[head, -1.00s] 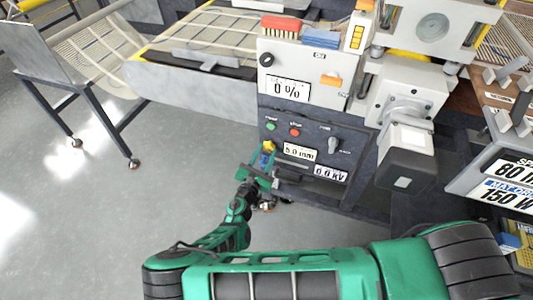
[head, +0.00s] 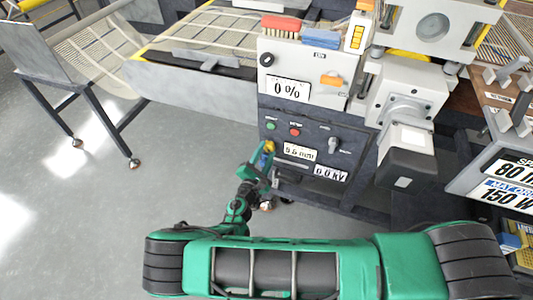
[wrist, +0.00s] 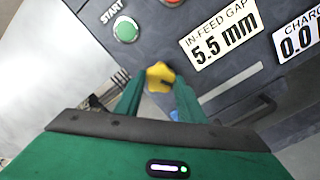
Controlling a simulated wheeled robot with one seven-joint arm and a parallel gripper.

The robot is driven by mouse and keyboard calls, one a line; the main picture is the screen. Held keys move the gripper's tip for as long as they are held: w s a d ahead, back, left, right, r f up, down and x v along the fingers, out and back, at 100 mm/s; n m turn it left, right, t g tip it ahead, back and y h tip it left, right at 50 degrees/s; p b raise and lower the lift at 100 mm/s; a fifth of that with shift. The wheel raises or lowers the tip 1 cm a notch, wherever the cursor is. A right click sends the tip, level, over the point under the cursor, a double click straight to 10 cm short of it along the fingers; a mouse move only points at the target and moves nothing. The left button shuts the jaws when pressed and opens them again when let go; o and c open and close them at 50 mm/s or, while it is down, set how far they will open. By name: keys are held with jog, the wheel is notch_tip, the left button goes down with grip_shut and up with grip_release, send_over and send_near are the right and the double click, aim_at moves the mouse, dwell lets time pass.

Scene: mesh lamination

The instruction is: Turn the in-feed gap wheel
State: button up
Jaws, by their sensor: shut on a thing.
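The in-feed gap wheel is a small yellow lobed knob (wrist: 160,74) on the dark control panel, and it also shows in the head view (head: 269,146). My gripper (wrist: 158,90) is shut on it, with one green finger on each side. In the head view my gripper (head: 264,156) reaches the panel's left edge from below. The in-feed gap display (wrist: 221,33) reads 5.5 mm in the wrist view. Part of the wheel is hidden by the fingers.
The green start button (wrist: 126,29) sits just above and left of the wheel. A red button (head: 295,132) and a dial (head: 333,145) are further right. The charge display (head: 330,174) is lower right. Open grey floor (head: 200,150) lies left of the panel.

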jog(key=shift+s+f, duration=0.15)
jog(key=o, duration=1.1)
jog(key=shift+c, duration=0.2)
jog(key=v, duration=1)
jog(key=shift+s+a, duration=0.2)
jog(key=shift+s, duration=0.1)
